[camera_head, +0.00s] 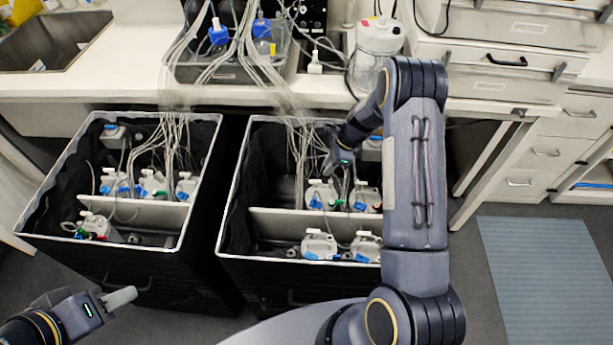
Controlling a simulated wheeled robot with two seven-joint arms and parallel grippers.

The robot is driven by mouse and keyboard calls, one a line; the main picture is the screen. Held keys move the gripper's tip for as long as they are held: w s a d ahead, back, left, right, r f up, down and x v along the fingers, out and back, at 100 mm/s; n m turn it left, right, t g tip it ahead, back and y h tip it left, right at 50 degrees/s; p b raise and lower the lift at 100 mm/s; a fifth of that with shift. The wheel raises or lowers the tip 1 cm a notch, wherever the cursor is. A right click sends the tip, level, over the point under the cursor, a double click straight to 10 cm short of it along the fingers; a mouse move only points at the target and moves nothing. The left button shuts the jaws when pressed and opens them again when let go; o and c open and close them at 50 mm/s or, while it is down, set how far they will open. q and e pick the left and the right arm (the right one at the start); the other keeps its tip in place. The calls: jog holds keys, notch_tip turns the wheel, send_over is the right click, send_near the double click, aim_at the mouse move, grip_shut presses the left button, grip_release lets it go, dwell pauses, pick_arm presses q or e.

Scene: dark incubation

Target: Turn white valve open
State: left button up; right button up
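White jugs with blue, red and green fittings and thin tubes sit in two black, white-rimmed bins. I cannot single out a white valve at this size. My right gripper (332,168) reaches down into the right bin (233,215), just above a white jug (321,194) in its back compartment. Its fingertips are small among the tubes, so touching and opening cannot be told. My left gripper (121,298) is in front of the left bin (105,250), apart from the jugs. Its fingers show as one grey block, and I see nothing held.
Bundles of thin tubes (178,135) hang from the bench into both bins. A white divider (310,226) crosses the right bin. The bench (125,75) holds a sink (50,38), a tray with blue-capped bottles and a large clear jug (376,45). A blue mat (548,275) lies at right.

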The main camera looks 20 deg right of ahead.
aim_at(317, 181)
jog(key=p+x, duration=0.1)
jog(key=x, duration=0.6)
jog(key=shift+a+f, duration=0.15)
jog(key=shift+f, duration=0.2)
jog(key=shift+c, duration=0.3)
grip_shut()
